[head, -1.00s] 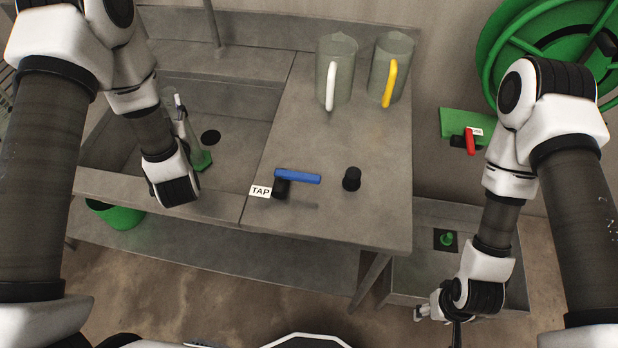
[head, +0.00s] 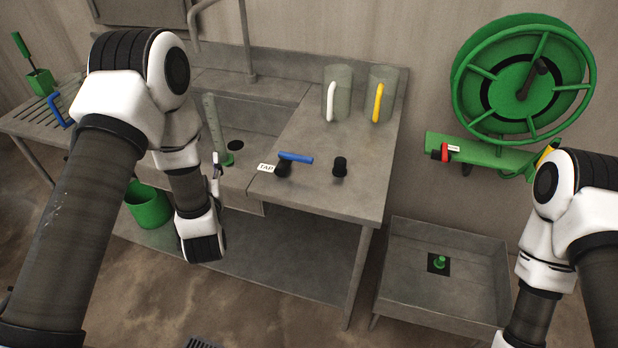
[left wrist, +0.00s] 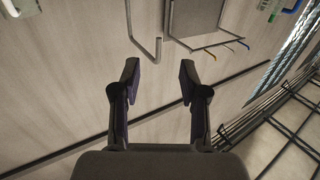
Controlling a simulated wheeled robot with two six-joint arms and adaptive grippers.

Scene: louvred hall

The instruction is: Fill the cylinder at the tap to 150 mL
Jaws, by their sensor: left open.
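The clear measuring cylinder (head: 212,120) with a green foot stands in the sink (head: 262,121), just left of the drain. Its water level is too small to read. The blue tap lever (head: 296,158) is on the counter beside the TAP label (head: 266,168). A grey pipe (head: 245,40) rises behind the sink. My left gripper (head: 216,168) is in front of the cylinder near the sink's front edge, partly hidden by my arm. In the left wrist view its fingers (left wrist: 158,78) are apart with nothing between them. My right gripper is out of the picture.
Two clear jugs, one white-handled (head: 336,95) and one yellow-handled (head: 382,97), stand at the counter's back. A black knob (head: 340,167) is right of the lever. A green bucket (head: 148,206), hose reel (head: 522,80) and low basin (head: 400,280) are around. The counter's front right is clear.

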